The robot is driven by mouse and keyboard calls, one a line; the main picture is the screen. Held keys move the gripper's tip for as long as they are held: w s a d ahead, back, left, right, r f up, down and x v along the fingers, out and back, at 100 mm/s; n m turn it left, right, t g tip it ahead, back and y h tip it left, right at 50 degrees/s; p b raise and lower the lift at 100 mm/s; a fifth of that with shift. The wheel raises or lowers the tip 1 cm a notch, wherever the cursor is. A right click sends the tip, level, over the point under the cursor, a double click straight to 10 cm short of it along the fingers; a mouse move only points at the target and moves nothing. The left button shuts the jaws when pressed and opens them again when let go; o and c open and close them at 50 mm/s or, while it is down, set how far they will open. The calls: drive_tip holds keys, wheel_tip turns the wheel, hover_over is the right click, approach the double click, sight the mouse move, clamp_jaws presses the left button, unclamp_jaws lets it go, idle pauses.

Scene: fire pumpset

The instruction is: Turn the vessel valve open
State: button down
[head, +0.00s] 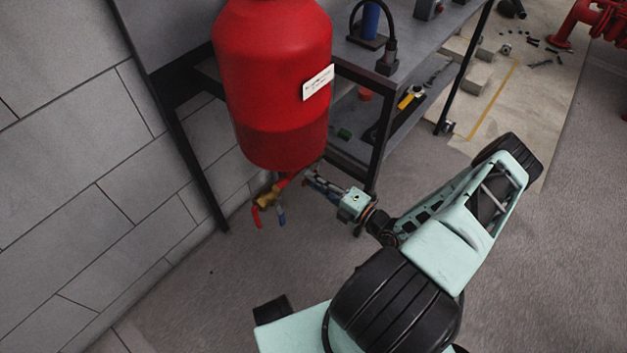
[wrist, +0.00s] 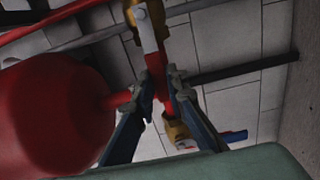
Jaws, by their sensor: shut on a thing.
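The red vessel (head: 270,80) hangs beside the bench, and its rounded side shows at the left of the wrist view (wrist: 48,118). Brass valve fittings (head: 268,197) sit below it, with a red lever (head: 256,217) and a blue lever (head: 281,215) hanging down. In the wrist view, a lever with a pale metal neck (wrist: 147,32) and a red grip runs from a brass fitting at the top. My gripper (wrist: 156,80) is shut on this red lever, one finger on each side. In the head view my gripper (head: 313,181) reaches in from the right, under the vessel; its fingertips are hard to make out.
A grey metal bench (head: 420,50) with a lower shelf holding tools stands behind my gripper, and its front leg is close. A block wall (head: 90,180) is at the left. The floor (head: 210,290) in front is clear. A blue handle (wrist: 235,137) shows at the lower right of the wrist view.

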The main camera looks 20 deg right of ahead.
drive_tip(key=c, duration=1.9)
unclamp_jaws()
drive_tip(key=v, duration=1.2)
drive_tip(key=shift+r, duration=0.1)
